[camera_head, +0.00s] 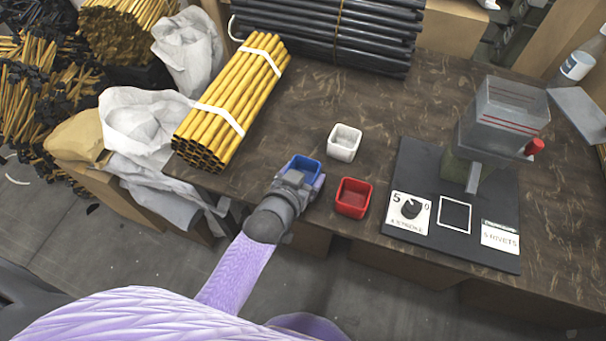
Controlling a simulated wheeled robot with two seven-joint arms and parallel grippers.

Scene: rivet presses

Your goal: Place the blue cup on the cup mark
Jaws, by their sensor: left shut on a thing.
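The blue cup (305,164) is a small square cup near the front edge of the table, left of the red cup. My left gripper (300,180) reaches in from the lower left and is shut on the blue cup; the gripper hides the cup's near side. I cannot tell whether the cup touches the table. The cup mark (455,214) looks to be the white square outline on the dark mat (406,166), in front of the press (495,125). The outline is empty. My right gripper is not in view.
A red cup (353,198) stands just right of the blue cup, and a white cup (344,142) stands behind it. Yellow tubes (235,103) lie at left, dark tubes (335,28) at the back. A dial card (409,212) and a "5 RIVETS" card (500,239) flank the outline.

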